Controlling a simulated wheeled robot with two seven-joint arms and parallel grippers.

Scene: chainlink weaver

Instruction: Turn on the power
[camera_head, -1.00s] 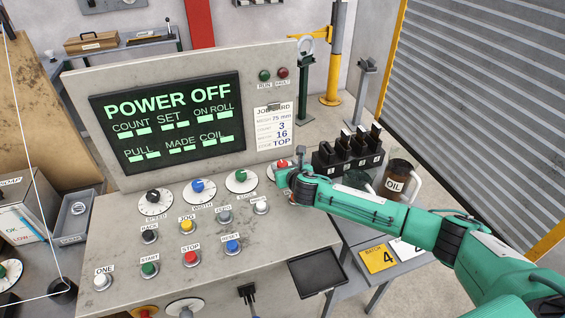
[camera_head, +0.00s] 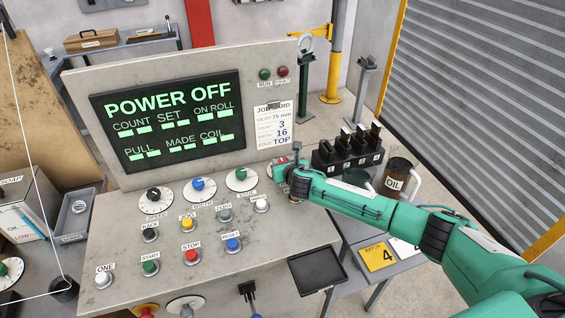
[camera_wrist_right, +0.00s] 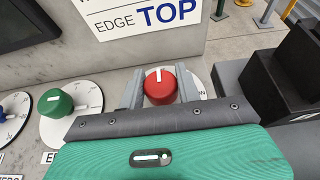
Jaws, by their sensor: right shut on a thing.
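The screen (camera_head: 168,118) on the sloped control console reads POWER OFF. A red knob (camera_wrist_right: 161,86) with a white pointer line sits on a white dial plate at the console's right end. My right gripper (camera_wrist_right: 160,90) has one finger on each side of this knob and is shut on it. In the wrist view the pointer line points nearly straight up, and the dial's lettering is mostly hidden by the fingers. In the head view the gripper (camera_head: 280,170) covers most of the knob. My left gripper is not in view.
Black, blue and green (camera_head: 242,177) knobs stand in a row left of my gripper, with several push buttons (camera_head: 191,256) below. A black block rack (camera_head: 345,155) and an oil jug (camera_head: 398,176) stand close on the right. The job card (camera_head: 273,127) is just above.

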